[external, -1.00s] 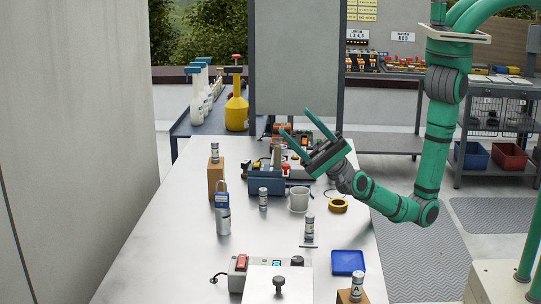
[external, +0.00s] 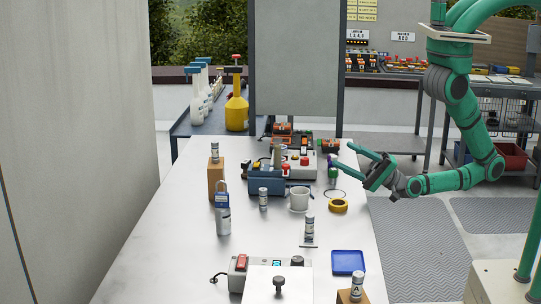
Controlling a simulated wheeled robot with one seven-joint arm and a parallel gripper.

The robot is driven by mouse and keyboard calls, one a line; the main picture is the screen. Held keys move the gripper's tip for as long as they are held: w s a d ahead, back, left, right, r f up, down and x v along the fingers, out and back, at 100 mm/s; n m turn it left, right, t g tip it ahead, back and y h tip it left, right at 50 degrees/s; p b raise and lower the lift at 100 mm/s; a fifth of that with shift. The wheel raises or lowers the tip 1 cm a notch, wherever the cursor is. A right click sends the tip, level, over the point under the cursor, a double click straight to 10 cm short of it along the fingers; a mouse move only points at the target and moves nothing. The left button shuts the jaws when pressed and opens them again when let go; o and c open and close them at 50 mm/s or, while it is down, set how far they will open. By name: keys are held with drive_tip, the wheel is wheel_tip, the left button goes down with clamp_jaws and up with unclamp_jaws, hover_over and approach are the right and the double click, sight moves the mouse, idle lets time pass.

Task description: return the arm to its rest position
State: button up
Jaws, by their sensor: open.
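My green arm comes in from the upper right in the external view, bent at the elbow. My gripper (external: 361,164) is at the right edge of the white table, with its two green fingers apart and pointing left. Nothing shows between the fingers. The gripper appears above the table edge, near the white mug (external: 299,199) and the yellow tape ring (external: 338,205), apart from both.
The table (external: 165,245) holds a blue box (external: 266,181), a blue tray (external: 347,262), a switch box (external: 277,263), a padlocked canister (external: 222,215) and wooden blocks (external: 216,178) with small cylinders. A grey panel (external: 297,60) stands behind.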

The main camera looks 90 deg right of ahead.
drive_tip(key=s+d+f+m+g+h, duration=0.1)
drive_tip(key=s+d+m+g+h, duration=0.15)
drive_tip(key=s+d+h, duration=0.45)
drive_tip(key=s+d+f+n+g+y, duration=0.1)
drive_tip(key=s+f+n+g, duration=0.4)
drive_tip(key=f+n, duration=0.8)
drive_tip(key=shift+s+d+n+y, duration=0.25)
drive_tip(key=shift+s+n+y, duration=0.05)
drive_tip(key=shift+s+n, duration=0.75)
drive_tip(key=shift+f, duration=0.1)
